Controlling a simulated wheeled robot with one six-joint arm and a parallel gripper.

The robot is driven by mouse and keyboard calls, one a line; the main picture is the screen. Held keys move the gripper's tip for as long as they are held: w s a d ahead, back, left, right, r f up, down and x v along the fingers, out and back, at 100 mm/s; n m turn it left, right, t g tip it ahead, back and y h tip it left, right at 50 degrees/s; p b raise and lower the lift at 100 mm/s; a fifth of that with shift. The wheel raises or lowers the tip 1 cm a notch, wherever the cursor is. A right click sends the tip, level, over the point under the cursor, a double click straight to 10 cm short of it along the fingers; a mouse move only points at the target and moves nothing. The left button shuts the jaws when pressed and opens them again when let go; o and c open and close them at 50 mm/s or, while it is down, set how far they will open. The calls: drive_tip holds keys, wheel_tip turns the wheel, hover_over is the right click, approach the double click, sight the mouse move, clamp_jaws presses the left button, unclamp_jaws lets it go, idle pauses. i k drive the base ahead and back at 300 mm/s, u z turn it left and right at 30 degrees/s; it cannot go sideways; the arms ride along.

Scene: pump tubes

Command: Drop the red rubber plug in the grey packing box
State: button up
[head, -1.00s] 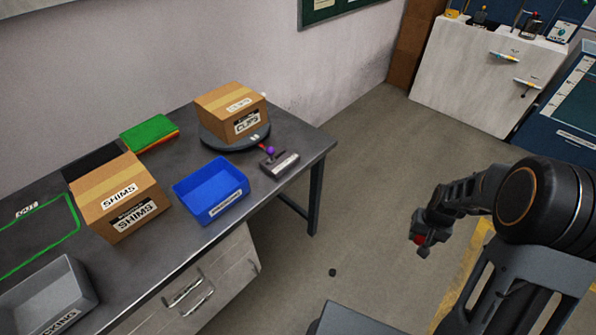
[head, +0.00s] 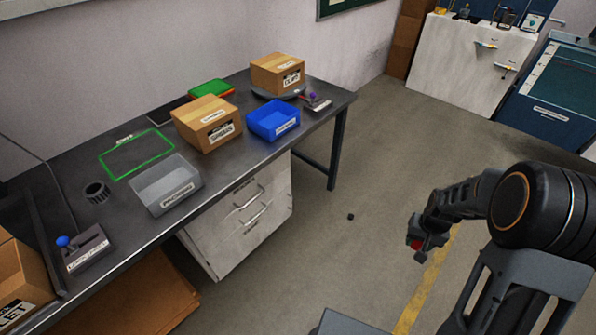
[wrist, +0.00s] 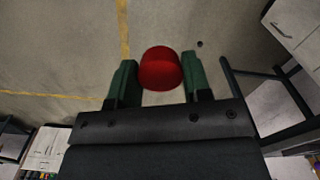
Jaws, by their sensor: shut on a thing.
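The red rubber plug (wrist: 160,69) is between the two green-padded fingers of my gripper (wrist: 158,80) in the wrist view. My gripper is shut on it. In the head view my gripper (head: 422,249) is over the floor at the right, well away from the workbench, and a bit of the red plug (head: 416,244) shows at its tip. The grey packing box (head: 160,200), an open bin with a packing label on its front, stands at the front edge of the workbench. Its visible inside looks empty.
On the workbench (head: 235,160) are a blue bin (head: 273,121), a shims carton (head: 206,123), a black ring-shaped part (head: 96,191) and a blue-knobbed device (head: 84,248). A small dark object (head: 350,217) lies on the floor. The floor between bench and gripper is otherwise clear.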

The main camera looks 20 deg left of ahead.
sight(167, 184)
drive_tip(key=z, duration=0.1)
drive_tip(key=k, duration=0.25)
drive_tip(key=u, duration=2.65)
